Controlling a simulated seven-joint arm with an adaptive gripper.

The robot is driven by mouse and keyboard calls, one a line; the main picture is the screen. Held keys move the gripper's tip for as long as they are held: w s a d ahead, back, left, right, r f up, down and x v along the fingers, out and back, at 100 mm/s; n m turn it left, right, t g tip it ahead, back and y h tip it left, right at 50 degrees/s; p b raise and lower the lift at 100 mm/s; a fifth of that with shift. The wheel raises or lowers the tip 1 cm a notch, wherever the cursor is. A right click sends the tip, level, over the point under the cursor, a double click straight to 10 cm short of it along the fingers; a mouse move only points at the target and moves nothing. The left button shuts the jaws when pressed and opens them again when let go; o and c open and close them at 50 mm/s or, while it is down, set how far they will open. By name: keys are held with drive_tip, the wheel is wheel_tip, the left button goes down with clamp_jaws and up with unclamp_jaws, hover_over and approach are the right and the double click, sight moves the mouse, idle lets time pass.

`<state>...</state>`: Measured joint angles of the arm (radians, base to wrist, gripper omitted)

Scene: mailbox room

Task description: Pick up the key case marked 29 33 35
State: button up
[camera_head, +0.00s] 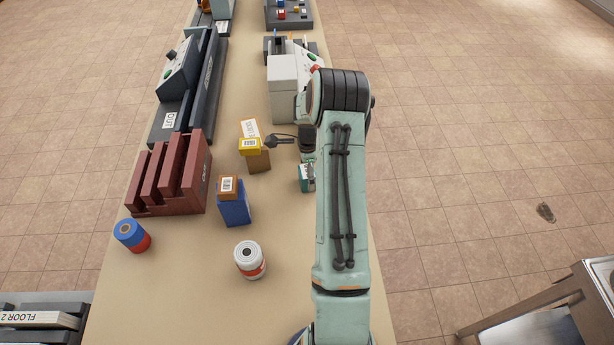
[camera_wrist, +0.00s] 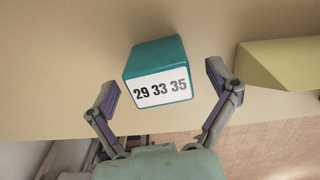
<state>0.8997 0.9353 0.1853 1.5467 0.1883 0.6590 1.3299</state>
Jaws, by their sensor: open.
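The key case marked 29 33 35 (camera_wrist: 157,74) is a teal box with a white label in black digits, in the wrist view above the middle. It lies ahead of my gripper (camera_wrist: 167,92), roughly between the lines of its two open fingers, with nothing held. In the head view a small teal case (camera_head: 305,178) stands on the table just left of my arm, partly hidden; its label is too small to read there. My gripper in the head view is largely hidden behind my arm.
A yellow-green block (camera_wrist: 278,65) stands right of the case in the wrist view. On the table are a brown box (camera_head: 258,161), a blue box (camera_head: 235,210), a red rack (camera_head: 180,180) and two round tins (camera_head: 249,260).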

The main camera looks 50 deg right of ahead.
drive_tip(key=shift+f, duration=0.1)
drive_tip(key=c, duration=1.3)
